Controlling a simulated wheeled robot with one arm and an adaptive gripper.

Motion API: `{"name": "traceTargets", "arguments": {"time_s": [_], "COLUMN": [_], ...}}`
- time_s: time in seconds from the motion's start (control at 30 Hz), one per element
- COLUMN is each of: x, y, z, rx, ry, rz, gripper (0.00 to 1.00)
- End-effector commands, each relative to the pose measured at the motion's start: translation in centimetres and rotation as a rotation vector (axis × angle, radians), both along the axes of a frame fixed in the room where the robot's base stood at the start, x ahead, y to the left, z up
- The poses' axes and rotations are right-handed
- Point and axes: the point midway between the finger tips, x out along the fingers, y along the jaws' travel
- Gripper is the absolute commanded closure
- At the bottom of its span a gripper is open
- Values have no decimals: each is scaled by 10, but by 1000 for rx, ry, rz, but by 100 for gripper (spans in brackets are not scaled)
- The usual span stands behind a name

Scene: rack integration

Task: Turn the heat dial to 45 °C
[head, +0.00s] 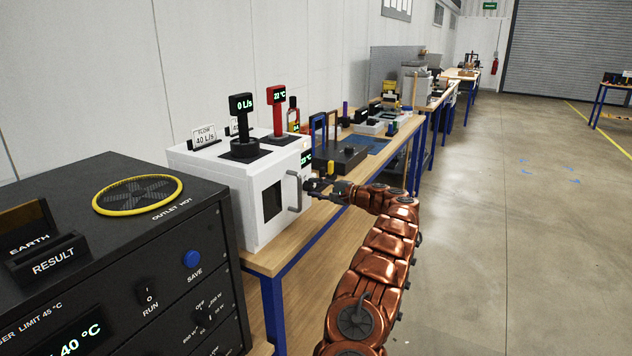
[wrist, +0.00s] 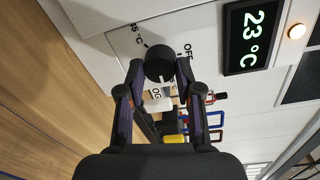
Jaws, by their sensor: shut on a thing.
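The heat dial (wrist: 158,63) is a round black knob on the white front panel of a white box (head: 215,185). Printed marks surround it; OFF is readable, and another mark ending in °C is partly cut off. A display (wrist: 255,37) beside it reads 23 °C in the wrist view; it also shows in the head view (head: 307,158). My gripper (wrist: 160,72) is shut on the dial, one finger on each side. In the head view my gripper (head: 318,186) is at the box's front, beside its door handle. The dial's pointer setting is unclear.
A grey door handle (head: 294,192) stands out close to my gripper. A black post reading 0 L/s (head: 241,103) and a red post (head: 279,95) with a °C readout stand on the box. A black cabinet (head: 110,235) fills the left. Floor at right is clear.

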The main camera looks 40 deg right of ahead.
Motion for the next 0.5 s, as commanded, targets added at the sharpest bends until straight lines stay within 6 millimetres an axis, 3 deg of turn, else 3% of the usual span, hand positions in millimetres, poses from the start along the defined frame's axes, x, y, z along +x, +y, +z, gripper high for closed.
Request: {"name": "traceTargets", "arguments": {"time_s": [0.5], "x": [0], "y": [-1], "z": [1], "rx": [470], "ry": [142], "rz": [-3], "gripper": [100]}}
